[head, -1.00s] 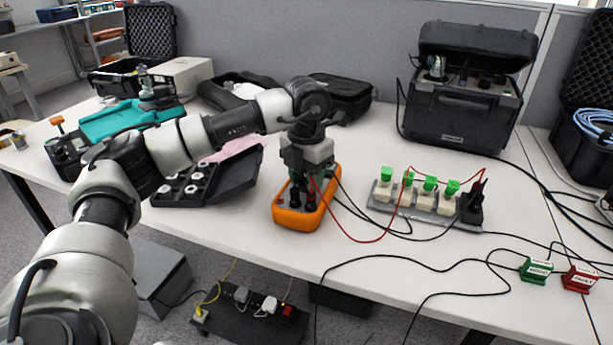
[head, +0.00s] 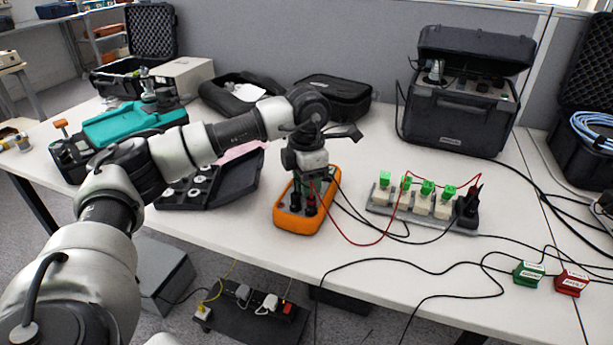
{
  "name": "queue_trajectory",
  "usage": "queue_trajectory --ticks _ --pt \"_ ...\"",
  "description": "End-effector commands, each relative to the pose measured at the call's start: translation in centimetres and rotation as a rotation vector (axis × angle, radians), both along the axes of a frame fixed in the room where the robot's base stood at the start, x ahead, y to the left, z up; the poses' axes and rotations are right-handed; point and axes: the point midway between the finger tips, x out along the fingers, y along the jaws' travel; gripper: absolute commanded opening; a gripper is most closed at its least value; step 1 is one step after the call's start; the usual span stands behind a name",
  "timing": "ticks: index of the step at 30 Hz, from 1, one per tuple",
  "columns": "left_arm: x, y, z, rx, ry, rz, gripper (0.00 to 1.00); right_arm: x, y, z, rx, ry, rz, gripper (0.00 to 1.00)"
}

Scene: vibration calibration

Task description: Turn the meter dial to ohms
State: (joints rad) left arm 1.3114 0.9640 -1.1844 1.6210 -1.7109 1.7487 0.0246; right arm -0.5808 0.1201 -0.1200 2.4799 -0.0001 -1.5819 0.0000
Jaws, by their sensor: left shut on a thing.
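An orange meter (head: 304,219) lies on the white table in the middle of the head view. Its near end, with black and red plugs, shows. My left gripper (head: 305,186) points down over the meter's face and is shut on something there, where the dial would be. The gripper hides the dial, so its setting cannot be read. My right gripper is not in view.
Red and black leads run from the meter to a grey terminal strip (head: 381,208) with several green connectors. A black case (head: 464,115) stands behind. Small green (head: 528,274) and red (head: 571,283) blocks sit near the right front edge.

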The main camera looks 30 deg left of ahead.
Motion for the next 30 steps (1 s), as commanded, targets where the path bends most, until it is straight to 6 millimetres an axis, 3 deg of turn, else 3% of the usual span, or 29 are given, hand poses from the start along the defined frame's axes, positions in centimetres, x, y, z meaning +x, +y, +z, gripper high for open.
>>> queue_trajectory --ticks 5,12,28,29,30 --pt "0.0 0.0 0.1 0.0 -0.001 -0.107 0.14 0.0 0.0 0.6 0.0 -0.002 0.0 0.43" --pt "0.0 0.0 0.1 -0.001 -0.002 -0.192 0.14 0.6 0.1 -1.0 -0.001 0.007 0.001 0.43" --pt "0.0 0.0 0.0 -0.001 -0.003 -0.217 0.14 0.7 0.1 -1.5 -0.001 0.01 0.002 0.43" --pt "0.0 0.0 0.0 -0.001 -0.003 -0.217 0.41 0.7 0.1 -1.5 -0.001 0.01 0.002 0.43" --pt "0.0 0.0 0.0 -0.001 -0.003 -0.217 0.47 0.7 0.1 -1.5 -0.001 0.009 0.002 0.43"
